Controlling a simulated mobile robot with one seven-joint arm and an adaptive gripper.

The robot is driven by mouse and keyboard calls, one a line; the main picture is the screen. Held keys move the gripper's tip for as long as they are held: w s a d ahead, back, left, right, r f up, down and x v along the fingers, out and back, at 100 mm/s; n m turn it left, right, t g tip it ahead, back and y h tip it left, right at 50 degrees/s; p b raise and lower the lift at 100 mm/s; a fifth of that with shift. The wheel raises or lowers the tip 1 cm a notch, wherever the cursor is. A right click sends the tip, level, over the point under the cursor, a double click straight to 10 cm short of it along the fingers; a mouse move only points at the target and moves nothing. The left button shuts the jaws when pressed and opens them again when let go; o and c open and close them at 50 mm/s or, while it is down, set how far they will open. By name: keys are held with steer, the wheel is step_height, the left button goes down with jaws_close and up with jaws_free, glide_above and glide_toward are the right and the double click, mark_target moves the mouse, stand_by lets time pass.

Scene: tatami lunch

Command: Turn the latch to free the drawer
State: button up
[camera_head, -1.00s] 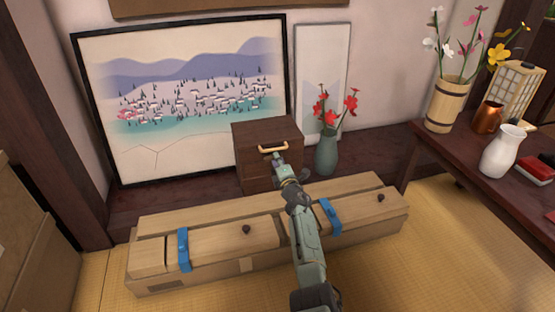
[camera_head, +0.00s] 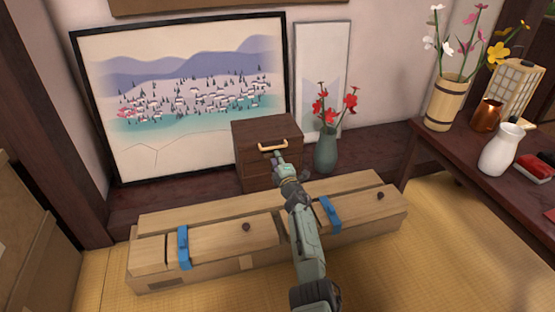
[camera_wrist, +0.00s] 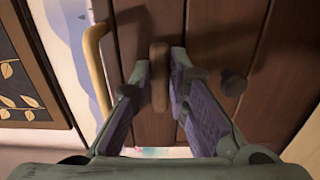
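The small dark wooden cabinet (camera_head: 258,137) stands at the back, in front of the landscape picture. Its drawer has a pale curved handle (camera_head: 273,147), which also shows in the wrist view (camera_wrist: 96,65). The latch (camera_wrist: 159,75) is a short brown wooden bar on the cabinet front, roughly parallel to the handle. My gripper (camera_head: 277,156) reaches the front just below the handle. In the wrist view my gripper (camera_wrist: 161,78) has one finger on each side of the latch, and both tips appear to touch it. The latch is hidden behind my gripper in the head view.
A dark round knob (camera_wrist: 233,82) is beside my right finger in the wrist view. A green vase with red flowers (camera_head: 326,152) stands close to the cabinet's right. A long wooden box (camera_head: 215,243) with blue clasps lies in front, under my arm. A side table (camera_head: 450,150) stands right.

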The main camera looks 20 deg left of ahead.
steer(key=o, duration=0.4)
steer(key=shift+o, duration=0.2)
steer(key=v, duration=0.7)
steer(key=shift+s, duration=0.25)
steer(key=shift+d, duration=0.1)
